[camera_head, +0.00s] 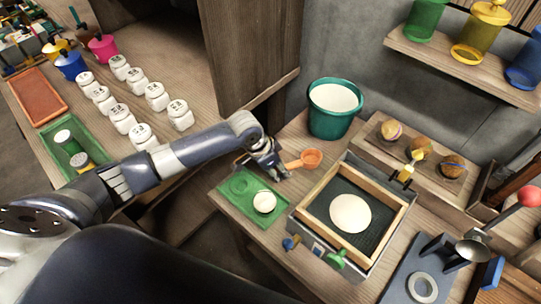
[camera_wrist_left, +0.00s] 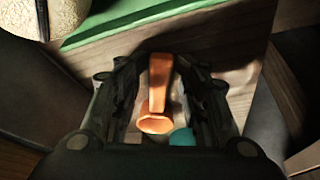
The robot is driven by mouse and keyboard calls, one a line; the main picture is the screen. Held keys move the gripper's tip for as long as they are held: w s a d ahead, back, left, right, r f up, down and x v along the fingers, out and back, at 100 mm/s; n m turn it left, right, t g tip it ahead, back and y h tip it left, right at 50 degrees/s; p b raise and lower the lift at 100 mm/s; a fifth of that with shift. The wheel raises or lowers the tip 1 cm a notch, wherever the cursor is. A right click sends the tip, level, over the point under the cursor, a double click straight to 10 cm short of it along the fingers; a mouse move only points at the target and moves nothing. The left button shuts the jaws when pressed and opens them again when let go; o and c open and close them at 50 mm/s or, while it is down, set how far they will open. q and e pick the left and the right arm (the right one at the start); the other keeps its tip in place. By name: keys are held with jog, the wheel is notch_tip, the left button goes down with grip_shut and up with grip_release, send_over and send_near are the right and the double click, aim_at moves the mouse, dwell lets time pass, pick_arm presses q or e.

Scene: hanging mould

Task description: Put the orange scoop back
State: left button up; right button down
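The orange scoop (camera_head: 311,158) is at the back of the wooden workbench, in front of the teal bucket (camera_head: 335,108) of white material. Its handle points toward my left gripper (camera_head: 276,171). In the left wrist view the scoop (camera_wrist_left: 158,95) lies between the two fingers of my left gripper (camera_wrist_left: 163,85), bowl toward the camera side. Gaps show between the fingers and the scoop, so the gripper looks open around it. Whether the scoop rests on the bench is hard to tell. My right gripper is not in view.
A green tray (camera_head: 234,208) with a pale ball (camera_head: 264,202) lies in front of the gripper. A wooden-framed mould box (camera_head: 303,215) stands to the right. A wooden holder (camera_head: 374,154) with several brown balls is behind it. Several white jars stand on the left table.

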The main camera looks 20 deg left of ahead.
pick_arm(q)
jog(key=v, duration=1.1)
jog(key=shift+d, duration=0.15)
jog(key=shift+w, duration=0.2)
dwell(0.7)
